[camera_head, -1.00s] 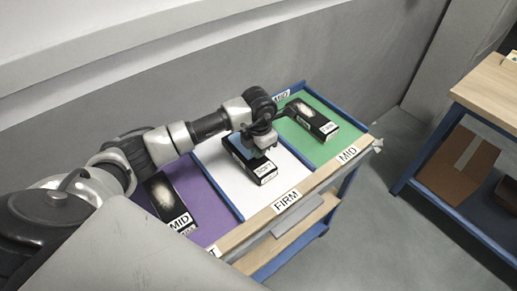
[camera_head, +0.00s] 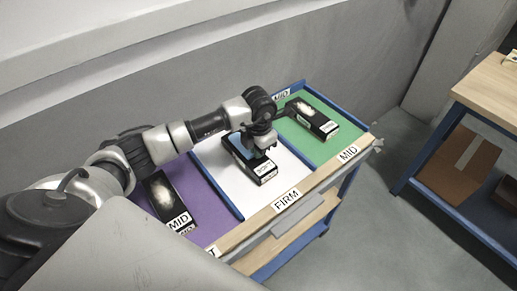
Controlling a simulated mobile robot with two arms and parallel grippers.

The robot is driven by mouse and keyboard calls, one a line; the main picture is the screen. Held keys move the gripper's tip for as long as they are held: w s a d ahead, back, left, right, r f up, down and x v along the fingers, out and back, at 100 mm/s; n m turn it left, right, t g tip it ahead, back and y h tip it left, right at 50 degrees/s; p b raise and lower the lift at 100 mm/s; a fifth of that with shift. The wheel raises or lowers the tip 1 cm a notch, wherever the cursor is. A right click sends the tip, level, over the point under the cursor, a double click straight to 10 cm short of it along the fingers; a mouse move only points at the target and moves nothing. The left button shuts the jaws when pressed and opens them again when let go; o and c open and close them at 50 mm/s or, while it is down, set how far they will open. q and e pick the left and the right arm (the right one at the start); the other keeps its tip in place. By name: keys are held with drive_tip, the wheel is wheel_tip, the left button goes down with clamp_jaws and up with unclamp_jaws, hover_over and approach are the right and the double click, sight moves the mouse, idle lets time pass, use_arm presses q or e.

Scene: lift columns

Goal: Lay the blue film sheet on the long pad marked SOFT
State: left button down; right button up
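The long dark pad (camera_head: 262,178) sits in the white middle section of a cart. Its end label is too small to read surely now; it read SOFT in the earlier view. A light blue patch, which looks like the blue film sheet (camera_head: 237,146), shows over the pad's far part, just left of my gripper. My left gripper (camera_head: 264,152) points down over the pad and hides part of the sheet. I cannot tell whether its fingers touch the sheet or are parted. My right gripper is not in view.
A dark pad marked MID (camera_head: 162,198) lies in the purple section (camera_head: 205,205) at left. Another dark pad (camera_head: 312,120) lies in the green section (camera_head: 335,148). A wood-topped blue bench (camera_head: 490,90) stands at right, with grey floor between.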

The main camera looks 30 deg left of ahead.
use_arm(q)
drive_tip(key=shift+f, duration=0.1)
idle(0.3)
drive_tip(key=c, duration=0.8)
unclamp_jaws()
drive_tip(key=shift+r+p, duration=2.35)
drive_tip(key=shift+r, duration=1.45)
